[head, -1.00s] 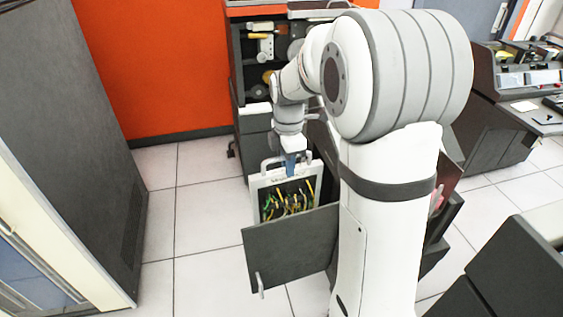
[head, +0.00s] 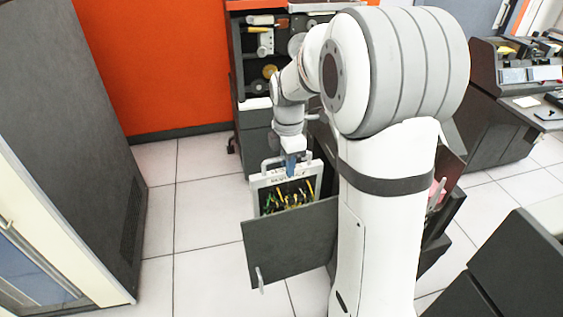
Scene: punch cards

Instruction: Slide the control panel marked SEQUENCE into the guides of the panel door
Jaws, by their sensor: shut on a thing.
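A control panel (head: 258,193) with a pale frame and several yellow and green wires stands upright in the head view. Its marking is too small to read. My gripper (head: 290,167) is shut on the panel at its top edge, with blue fingers showing there. The dark grey panel door (head: 290,245) stands open in front of the panel and hides its lower part. The door has a small pale handle at its lower left. I cannot tell from here whether the panel's edges sit in the guides, since the guides are hidden.
A dark machine with reels (head: 262,70) stands behind my arm. A tall grey cabinet (head: 85,130) is at the left. Dark consoles (head: 500,120) stand at the right. White tiled floor (head: 205,235) is clear left of the door. My arm hides much of the middle.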

